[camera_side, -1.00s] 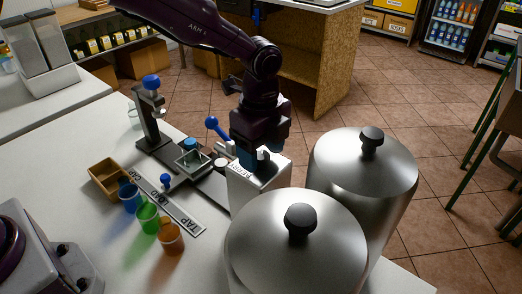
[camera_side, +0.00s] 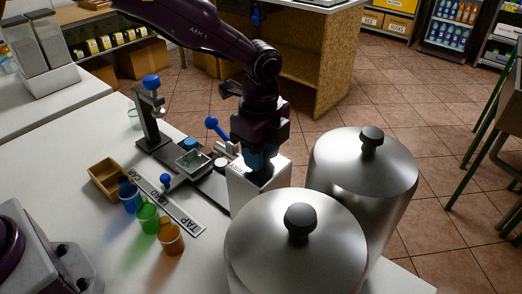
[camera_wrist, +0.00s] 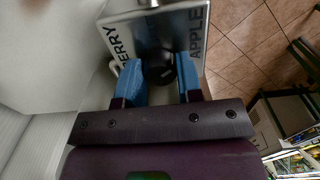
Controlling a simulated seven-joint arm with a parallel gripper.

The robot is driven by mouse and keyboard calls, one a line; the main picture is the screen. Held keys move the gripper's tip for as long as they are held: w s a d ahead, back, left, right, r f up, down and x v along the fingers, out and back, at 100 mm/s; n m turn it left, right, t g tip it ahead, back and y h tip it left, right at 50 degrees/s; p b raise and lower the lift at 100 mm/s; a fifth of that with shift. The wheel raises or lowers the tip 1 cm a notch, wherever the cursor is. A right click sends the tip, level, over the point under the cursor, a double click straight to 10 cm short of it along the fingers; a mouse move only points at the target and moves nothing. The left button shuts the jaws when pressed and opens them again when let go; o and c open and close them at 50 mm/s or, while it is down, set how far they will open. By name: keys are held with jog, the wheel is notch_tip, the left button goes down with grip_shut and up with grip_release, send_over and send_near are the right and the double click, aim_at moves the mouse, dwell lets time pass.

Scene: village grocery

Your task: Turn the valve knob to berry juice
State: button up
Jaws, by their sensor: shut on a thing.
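The valve box (camera_side: 240,192) is a pale block beside the metal tanks. In the wrist view its top (camera_wrist: 145,32) carries the word BERRY (camera_wrist: 120,45) at left and APPLE (camera_wrist: 197,30) at right. The dark round valve knob (camera_wrist: 160,72) sits between the two blue fingertips. My gripper (camera_wrist: 160,80) is shut on the knob from above. In the side view my gripper (camera_side: 258,165) stands upright over the box and hides the knob. I cannot tell which word the knob points to.
Two steel tanks with black-knobbed lids (camera_side: 297,250) (camera_side: 362,175) stand close to the box. At left are a label strip (camera_side: 185,219), blue, green and orange cups (camera_side: 171,240), a wooden tray (camera_side: 106,178) and a press stand (camera_side: 148,120) with a blue knob.

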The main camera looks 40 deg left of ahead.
jog(key=n, duration=0.5)
jog(key=shift+n, duration=0.4)
jog(key=n, duration=1.1)
jog(key=shift+s+n, duration=0.1)
jog(key=shift+n, duration=0.3)
jog(key=n, duration=0.5)
jog(key=shift+n, duration=0.3)
jog(key=o, duration=0.9)
jog(key=shift+d, duration=0.1)
